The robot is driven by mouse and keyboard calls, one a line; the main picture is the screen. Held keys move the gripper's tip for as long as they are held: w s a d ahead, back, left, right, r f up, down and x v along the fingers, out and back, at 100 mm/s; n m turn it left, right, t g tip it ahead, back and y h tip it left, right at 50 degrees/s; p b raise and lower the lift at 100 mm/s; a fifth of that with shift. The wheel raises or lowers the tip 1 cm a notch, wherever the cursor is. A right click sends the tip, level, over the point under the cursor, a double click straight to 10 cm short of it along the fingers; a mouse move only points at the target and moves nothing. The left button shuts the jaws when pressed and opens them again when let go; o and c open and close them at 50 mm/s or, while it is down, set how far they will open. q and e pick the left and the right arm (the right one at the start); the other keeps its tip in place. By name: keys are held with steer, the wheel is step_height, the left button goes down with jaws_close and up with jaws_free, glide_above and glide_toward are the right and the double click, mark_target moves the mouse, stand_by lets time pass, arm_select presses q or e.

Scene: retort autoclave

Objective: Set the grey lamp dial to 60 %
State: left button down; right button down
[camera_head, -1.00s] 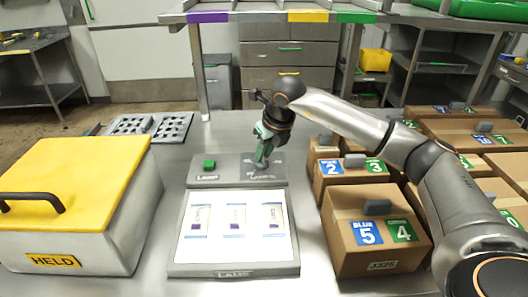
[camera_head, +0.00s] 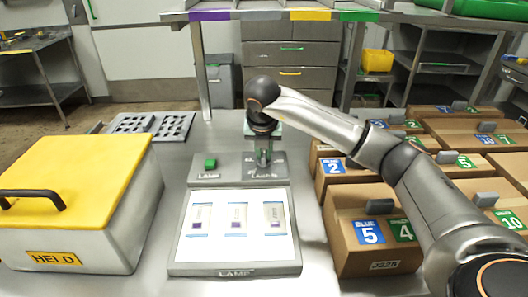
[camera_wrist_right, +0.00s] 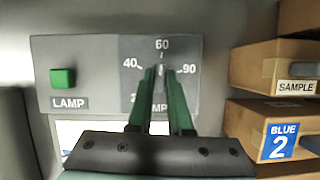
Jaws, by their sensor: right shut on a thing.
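The lamp panel (camera_head: 209,174) stands behind the lit light box on the bench. It also shows in the right wrist view (camera_wrist_right: 90,48), with a green button (camera_wrist_right: 62,78) above a LAMP label. The dial's dark scale plate (camera_wrist_right: 190,48) reads 40, 60 and 90; a lower mark is partly covered. My right gripper (camera_head: 263,160) points down at the panel's right half. In the wrist view its green fingers (camera_wrist_right: 162,78) are shut around the dial, just below the 60. The fingers hide most of the dial, so its exact reading is unclear.
The light box (camera_head: 180,258) holds three pouches. A yellow-lidded HELD box (camera_head: 75,190) stands at the left. Several cardboard cartons (camera_head: 352,205) crowd the right side, close to my right arm. A dark perforated tray (camera_head: 150,125) lies behind the HELD box.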

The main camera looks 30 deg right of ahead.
stand_by(0.4)
steer(key=c, duration=0.8)
jaws_free()
steer(key=shift+c, duration=0.2)
steer(key=v, duration=1.2)
steer(key=shift+r, duration=0.3)
steer(key=shift+r+p, duration=0.1)
steer(key=shift+p, duration=0.25)
